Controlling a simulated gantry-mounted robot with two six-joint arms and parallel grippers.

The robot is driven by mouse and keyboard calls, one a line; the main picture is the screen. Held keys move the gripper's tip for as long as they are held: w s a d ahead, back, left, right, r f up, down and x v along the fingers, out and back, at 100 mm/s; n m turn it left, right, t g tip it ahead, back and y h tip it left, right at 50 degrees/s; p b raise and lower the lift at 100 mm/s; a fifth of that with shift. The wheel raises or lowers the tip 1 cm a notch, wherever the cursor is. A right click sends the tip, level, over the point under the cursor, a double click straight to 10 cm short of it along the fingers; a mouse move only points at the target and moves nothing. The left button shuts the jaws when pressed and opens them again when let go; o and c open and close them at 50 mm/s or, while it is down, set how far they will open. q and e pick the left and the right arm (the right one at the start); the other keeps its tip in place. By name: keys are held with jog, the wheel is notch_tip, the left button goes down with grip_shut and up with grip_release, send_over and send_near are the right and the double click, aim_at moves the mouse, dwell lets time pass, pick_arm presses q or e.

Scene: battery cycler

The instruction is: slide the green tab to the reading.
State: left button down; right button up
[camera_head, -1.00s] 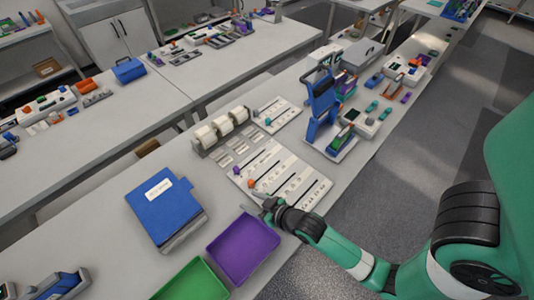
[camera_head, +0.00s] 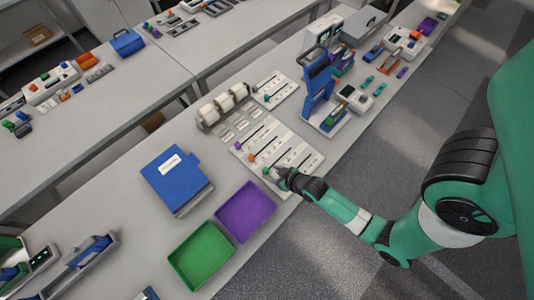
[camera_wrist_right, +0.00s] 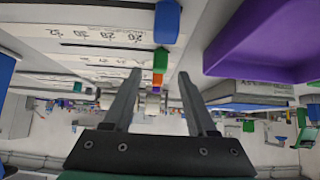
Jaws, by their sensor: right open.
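The pale slider board (camera_head: 289,148) lies on the bench, with several dark slots and printed numbers. In the right wrist view the green tab (camera_wrist_right: 161,59) sits at the slot ends in a row with a blue tab (camera_wrist_right: 167,22), an orange tab (camera_wrist_right: 158,80) and a purple one behind. In the head view the purple tab (camera_head: 238,146) and orange tab (camera_head: 251,157) show at the board's left edge. My right gripper (camera_wrist_right: 160,74) is open and empty, its fingers pointing towards the green tab, which appears between the fingertips. Contact cannot be told. My left gripper is out of view.
A purple tray (camera_head: 246,212) and a green tray (camera_head: 201,255) lie in front of the board. A blue binder (camera_head: 177,180) is to the left. White rolls (camera_head: 222,103) stand behind the board, and a blue frame (camera_head: 318,92) stands at its right.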

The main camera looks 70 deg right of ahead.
aim_at(267, 171)
jog(key=b+x, duration=0.1)
jog(key=x, duration=0.3)
jog(key=shift+w+d+f, duration=0.15)
jog(key=shift+w+f, duration=0.05)
jog(key=shift+c, duration=0.3)
grip_shut()
dwell(0.9)
